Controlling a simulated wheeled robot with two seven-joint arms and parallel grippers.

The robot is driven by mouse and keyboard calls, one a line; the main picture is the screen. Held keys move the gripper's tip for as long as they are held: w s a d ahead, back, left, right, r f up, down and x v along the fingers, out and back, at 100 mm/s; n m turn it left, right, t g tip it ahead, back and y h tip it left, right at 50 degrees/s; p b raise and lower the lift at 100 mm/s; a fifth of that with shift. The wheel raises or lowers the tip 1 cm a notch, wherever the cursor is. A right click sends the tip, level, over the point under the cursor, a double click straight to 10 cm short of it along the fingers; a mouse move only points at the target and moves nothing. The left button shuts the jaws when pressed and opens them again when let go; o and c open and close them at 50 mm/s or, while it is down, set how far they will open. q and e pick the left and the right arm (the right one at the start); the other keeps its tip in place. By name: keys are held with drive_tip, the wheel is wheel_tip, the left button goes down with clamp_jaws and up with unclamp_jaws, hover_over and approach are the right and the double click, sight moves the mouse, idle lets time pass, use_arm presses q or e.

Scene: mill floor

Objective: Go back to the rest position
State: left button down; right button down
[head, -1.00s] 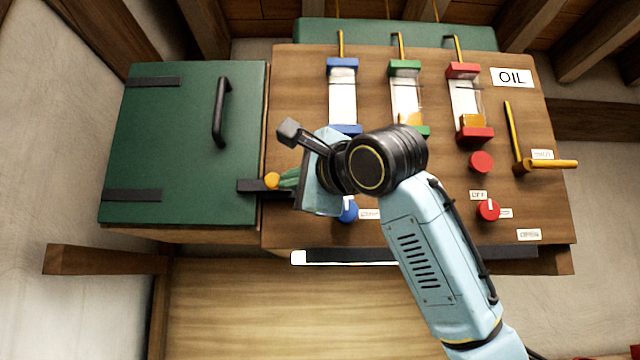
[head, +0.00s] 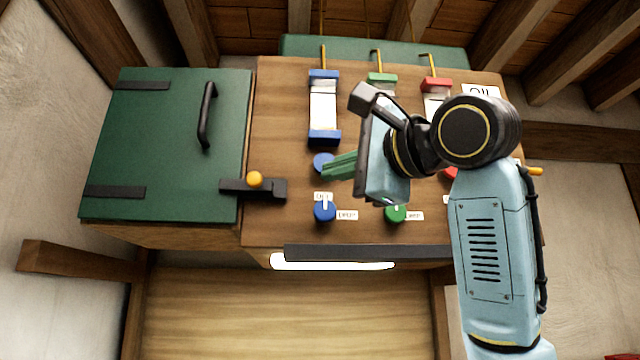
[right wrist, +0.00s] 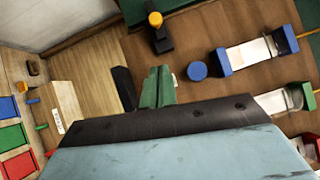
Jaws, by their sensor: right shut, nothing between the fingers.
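My right gripper (head: 340,166) is shut and empty, its green fingers pointing left in front of the wooden panel (head: 275,120). It overlaps the blue button in the head view, but I cannot tell how far off it is. In the right wrist view its green fingers (right wrist: 158,88) lie together with nothing between them. My right arm hides part of the panel's right side. The green door (head: 165,150) at the left is closed, with a black latch (head: 270,190) and an orange knob (head: 255,179) at its lower right edge. My left gripper does not show.
The panel carries a blue-capped gauge (head: 323,108), green and red ones partly hidden, a blue button (head: 322,162), a blue dial (head: 324,211) and a green dial (head: 396,212). A lit strip (head: 332,262) runs under it. A wooden beam (head: 75,260) juts out lower left.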

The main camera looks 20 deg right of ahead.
drive_tip(key=shift+s, duration=0.15)
idle(0.5)
